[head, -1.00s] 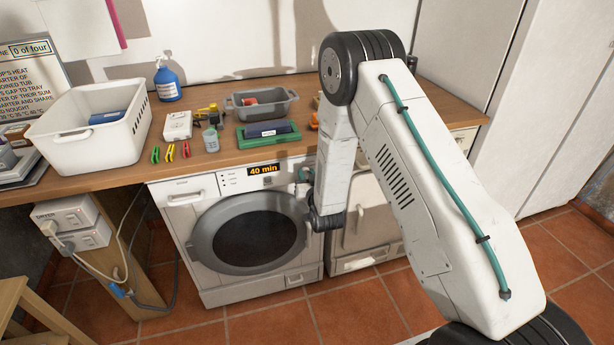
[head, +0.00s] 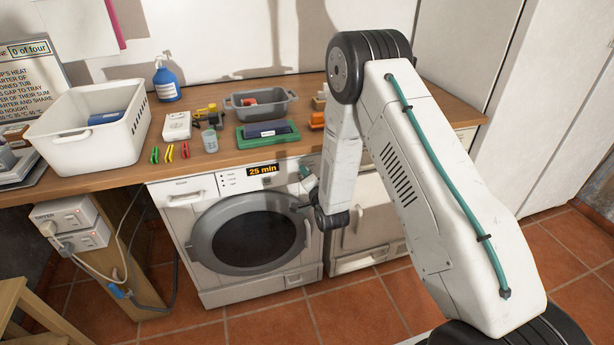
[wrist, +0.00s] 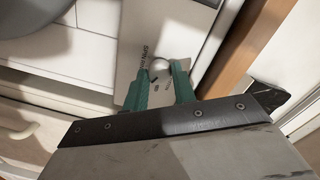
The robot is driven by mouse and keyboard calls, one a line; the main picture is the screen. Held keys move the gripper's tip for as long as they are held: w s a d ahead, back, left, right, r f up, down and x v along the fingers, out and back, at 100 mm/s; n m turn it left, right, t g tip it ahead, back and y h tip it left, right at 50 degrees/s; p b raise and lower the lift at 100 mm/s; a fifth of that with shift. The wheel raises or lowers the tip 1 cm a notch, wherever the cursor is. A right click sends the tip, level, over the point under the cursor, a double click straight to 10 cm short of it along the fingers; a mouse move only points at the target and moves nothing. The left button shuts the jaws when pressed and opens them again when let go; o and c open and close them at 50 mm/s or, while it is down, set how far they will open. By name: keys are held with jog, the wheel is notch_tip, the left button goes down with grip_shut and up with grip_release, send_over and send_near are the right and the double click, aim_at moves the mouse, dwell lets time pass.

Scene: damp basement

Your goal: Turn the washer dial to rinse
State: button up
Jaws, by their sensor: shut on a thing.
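The white washer (head: 240,291) stands under the wooden counter, its round grey door shut. Its display (head: 263,170) reads "25 min" in the head view. In the wrist view, the teal fingers of my gripper (wrist: 160,75) are shut on the pale round dial (wrist: 160,63), one on each side. The panel by the dial carries printed letters that look like "SPIN"; the other labels and the dial's pointer are too small or hidden to read. In the head view my gripper (head: 308,176) is at the washer's upper right, and the dial is hidden there.
The counter (head: 110,180) holds a white basket (head: 75,150), a blue bottle (head: 167,82), a grey tub (head: 262,110), a green tray (head: 268,137) and small items. A second white front is right of the washer. Sockets (head: 72,225) with cables are on the left.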

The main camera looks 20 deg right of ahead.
jog(key=shift+f+m+y, duration=0.15)
jog(key=shift+m+y, duration=0.15)
jog(key=shift+m, duration=3.6)
jog(key=o, duration=1)
jog(key=s, duration=0.8)
jog(key=shift+d, duration=0.3)
jog(key=shift+w, duration=0.1)
